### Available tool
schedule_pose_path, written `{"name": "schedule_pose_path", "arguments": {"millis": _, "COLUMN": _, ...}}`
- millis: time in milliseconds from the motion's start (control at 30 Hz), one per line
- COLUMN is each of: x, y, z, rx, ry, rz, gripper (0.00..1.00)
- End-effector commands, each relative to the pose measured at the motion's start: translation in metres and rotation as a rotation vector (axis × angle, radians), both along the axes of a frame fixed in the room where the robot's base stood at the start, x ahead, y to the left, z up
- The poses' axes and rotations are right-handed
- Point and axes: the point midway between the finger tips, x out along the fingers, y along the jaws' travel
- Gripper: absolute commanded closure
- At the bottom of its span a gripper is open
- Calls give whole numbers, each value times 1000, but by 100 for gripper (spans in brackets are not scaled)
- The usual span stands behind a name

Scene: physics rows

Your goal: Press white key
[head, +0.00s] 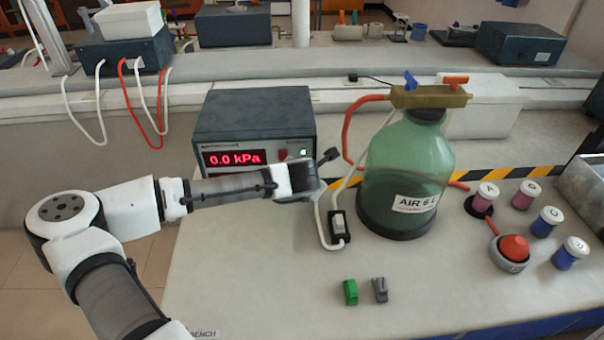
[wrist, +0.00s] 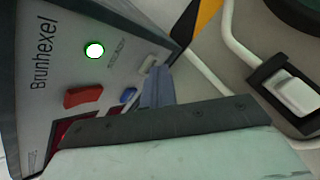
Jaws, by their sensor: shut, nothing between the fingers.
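The grey instrument box (head: 255,125) reads "0.0 kPa" in red. In the wrist view its front panel (wrist: 60,75) carries a lit green round lamp (wrist: 94,50), a red key (wrist: 83,95), a blue key (wrist: 129,96) and a small whitish key (wrist: 147,64). My gripper (head: 329,156) is shut and empty, just in front of the panel's right side. Its fingertips (wrist: 157,84) show close beside the whitish key; I cannot tell whether they touch it. A white rocker switch (head: 338,223) in a black housing lies on the bench, and shows in the wrist view (wrist: 296,95).
A green glass bottle (head: 410,170) labelled AIR stands just right of my gripper, with red and white hoses near it. Green (head: 350,291) and grey (head: 380,289) small pieces lie in front. Several lidded jars and a red-topped bulb (head: 512,250) stand at right. The front bench is mostly clear.

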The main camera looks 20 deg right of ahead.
Motion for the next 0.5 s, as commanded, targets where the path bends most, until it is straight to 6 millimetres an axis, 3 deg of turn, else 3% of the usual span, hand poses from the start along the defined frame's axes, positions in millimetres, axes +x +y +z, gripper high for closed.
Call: {"name": "schedule_pose_path", "arguments": {"millis": 500, "x": -16, "y": 5, "z": -3, "rx": 6, "ry": 7, "rz": 0, "gripper": 100}}
